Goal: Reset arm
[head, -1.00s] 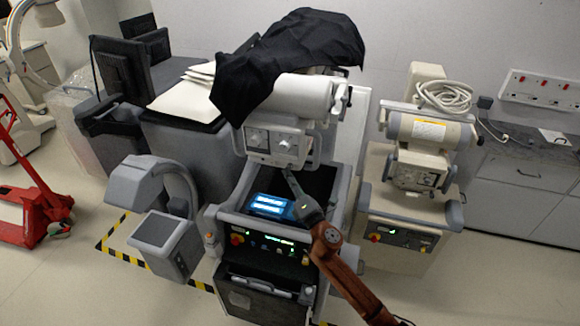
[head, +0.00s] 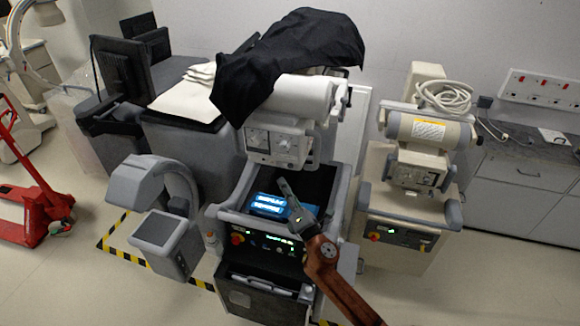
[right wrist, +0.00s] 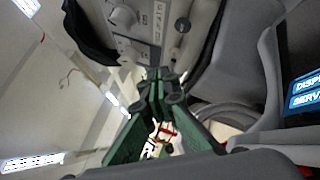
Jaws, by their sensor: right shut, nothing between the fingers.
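My right gripper (head: 286,188) is in front of the middle cart (head: 228,215), above its open top bay and just right of the lit blue display (head: 268,205). It is shut and empty. In the right wrist view its green fingers (right wrist: 160,95) meet, with the cart's control panel (right wrist: 135,25) beyond them. The blue display (right wrist: 305,92) also shows at the right edge there. My brown right arm (head: 330,270) comes in from the bottom. My left gripper is not in view.
A black cloth (head: 290,55) drapes over the middle cart's upper part. A beige cart (head: 405,205) stands close on the right. A grey C-shaped unit (head: 160,235) stands left, and a red pallet jack (head: 35,205) at far left. Floor at front left is clear.

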